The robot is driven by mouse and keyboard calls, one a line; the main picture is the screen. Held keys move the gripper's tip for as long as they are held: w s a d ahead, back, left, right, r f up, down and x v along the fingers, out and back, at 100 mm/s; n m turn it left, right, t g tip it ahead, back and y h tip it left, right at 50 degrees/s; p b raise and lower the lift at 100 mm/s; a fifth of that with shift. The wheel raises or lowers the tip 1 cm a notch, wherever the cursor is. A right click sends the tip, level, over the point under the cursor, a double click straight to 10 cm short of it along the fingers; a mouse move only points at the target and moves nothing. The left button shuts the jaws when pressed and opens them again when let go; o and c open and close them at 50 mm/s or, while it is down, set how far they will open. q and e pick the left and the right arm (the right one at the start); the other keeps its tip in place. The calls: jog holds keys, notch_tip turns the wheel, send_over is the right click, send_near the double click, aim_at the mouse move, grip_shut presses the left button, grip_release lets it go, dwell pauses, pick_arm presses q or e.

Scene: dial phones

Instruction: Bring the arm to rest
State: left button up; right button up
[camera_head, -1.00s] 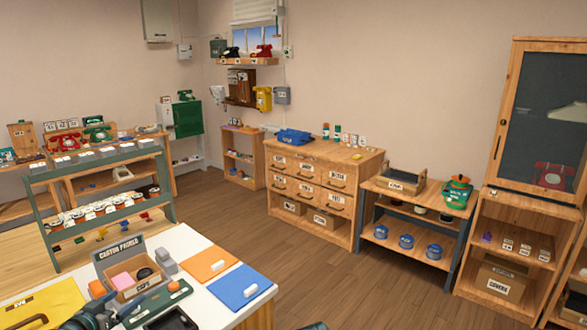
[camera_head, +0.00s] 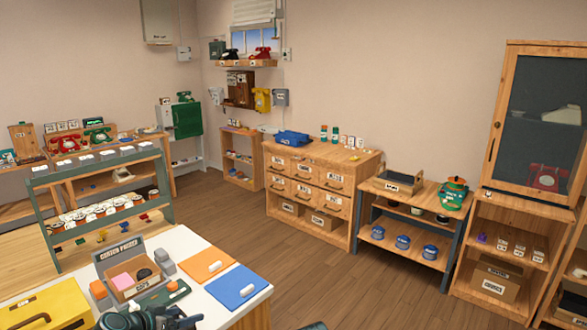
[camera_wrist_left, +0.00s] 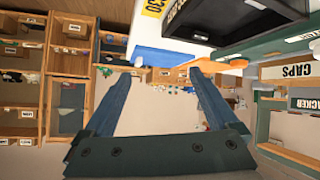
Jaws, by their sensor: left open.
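My left gripper (camera_head: 168,316) is at the bottom edge of the head view, over the front of the white worktable (camera_head: 222,300). In the left wrist view its two blue-grey fingers (camera_wrist_left: 162,76) stand wide apart with nothing between them. A black tray (camera_wrist_left: 215,22) and a blue mat (camera_wrist_left: 168,57) show beyond the fingers in that view.
On the worktable are a wooden box with a grey label board (camera_head: 118,258), an orange mat (camera_head: 206,263), a blue mat (camera_head: 236,286) and a yellow box (camera_head: 50,305). A grey-green rack (camera_head: 95,175) stands behind. The floor (camera_head: 330,275) to the right is clear.

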pick_arm(q)
jog(key=s+d+f+g+y+p, duration=0.1)
jog(key=s+d+g+y+p, duration=0.2)
jog(key=s+d+g, duration=0.2)
jog(key=s+d+f+g+y+p, duration=0.2)
jog(key=s+d+g, duration=0.3)
jog(key=s+d, duration=0.7)
jog(key=d+y+p, duration=0.1)
jog(key=d, duration=0.5)
jog(key=shift+d+m+g, duration=0.2)
jog(key=shift+m+g, duration=0.1)
